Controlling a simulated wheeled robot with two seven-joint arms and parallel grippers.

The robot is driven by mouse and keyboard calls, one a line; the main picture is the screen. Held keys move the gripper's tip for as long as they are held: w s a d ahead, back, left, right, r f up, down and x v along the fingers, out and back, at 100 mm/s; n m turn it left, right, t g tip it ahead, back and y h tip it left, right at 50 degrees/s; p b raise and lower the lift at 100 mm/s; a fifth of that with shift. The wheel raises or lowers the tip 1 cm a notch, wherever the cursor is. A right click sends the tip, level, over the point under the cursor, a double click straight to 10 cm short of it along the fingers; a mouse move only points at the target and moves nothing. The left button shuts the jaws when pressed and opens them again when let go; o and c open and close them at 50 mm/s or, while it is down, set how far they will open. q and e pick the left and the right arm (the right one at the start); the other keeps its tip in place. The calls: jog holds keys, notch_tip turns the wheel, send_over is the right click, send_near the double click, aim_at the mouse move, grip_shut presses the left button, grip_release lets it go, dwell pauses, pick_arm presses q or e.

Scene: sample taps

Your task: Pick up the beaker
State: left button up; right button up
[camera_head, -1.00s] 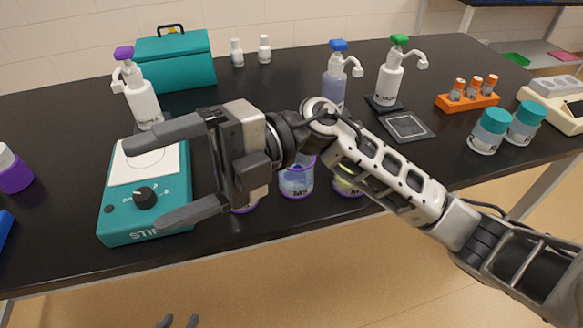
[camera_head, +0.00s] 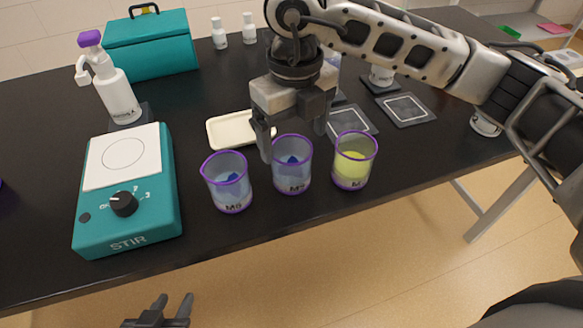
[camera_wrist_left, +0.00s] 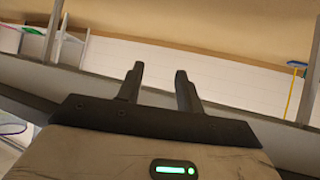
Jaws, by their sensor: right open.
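Three clear beakers with purple rims stand in a row near the table's front edge in the head view. The left beaker (camera_head: 227,188) and the middle beaker (camera_head: 291,172) each hold something blue; the right beaker (camera_head: 353,168) holds yellow-green liquid. My right gripper (camera_head: 294,143) is open and points down at the middle beaker, one finger to each side of its rim. I cannot tell whether the fingers are around it or just behind it. My left gripper (camera_head: 172,306) is low in front of the table, empty; its fingers stand apart in the left wrist view (camera_wrist_left: 160,75).
A teal stirrer (camera_head: 128,195) with a white top stands left of the beakers. A cream tray (camera_head: 232,131) lies behind them. A purple-capped pump bottle (camera_head: 112,92), a teal toolbox (camera_head: 150,45) and dark square pads (camera_head: 405,109) are further back.

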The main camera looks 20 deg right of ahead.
aim_at(293, 164)
notch_tip(293, 164, down, 2)
jog(key=shift+f, duration=0.6)
notch_tip(293, 164, down, 4)
jog(key=shift+a+r+p, duration=0.1)
jog(key=shift+r+p, duration=0.05)
jog(key=shift+p, duration=0.5)
jog(key=shift+f, duration=0.4)
jog(key=c, duration=1.1)
pick_arm(q)
jog(key=shift+w+a+r, duration=0.1)
jog(key=shift+a+r, duration=0.05)
jog(key=shift+r, duration=0.05)
pick_arm(e)
jog(key=shift+r, duration=0.2)
